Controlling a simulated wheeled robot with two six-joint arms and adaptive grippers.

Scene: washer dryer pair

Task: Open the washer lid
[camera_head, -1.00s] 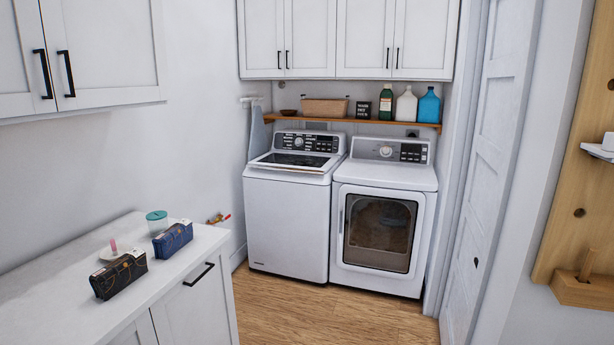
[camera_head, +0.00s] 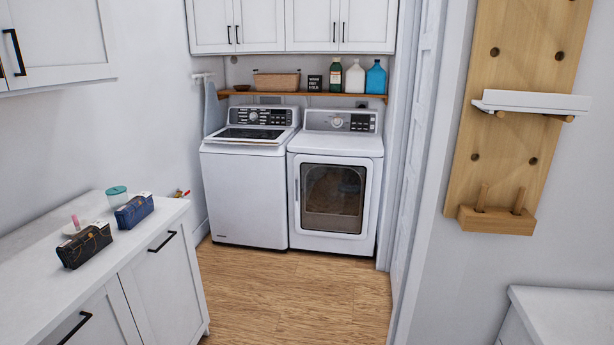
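The white top-loading washer (camera_head: 245,192) stands against the back wall, to the left of the front-loading dryer (camera_head: 333,195). Its lid (camera_head: 251,135), with a dark glass panel, lies over the top and looks closed. The control panel with a knob rises behind the lid. Neither of my grippers shows in the head view, and both are well away from the washer's visible surfaces.
A white counter (camera_head: 45,210) with pouches and a teal-lidded cup stands at the left. A wooden shelf (camera_head: 300,95) holds bottles and a basket above the machines. A wooden pegboard (camera_head: 515,120) and a white surface (camera_head: 570,315) are at the right. The wooden floor (camera_head: 290,295) is clear.

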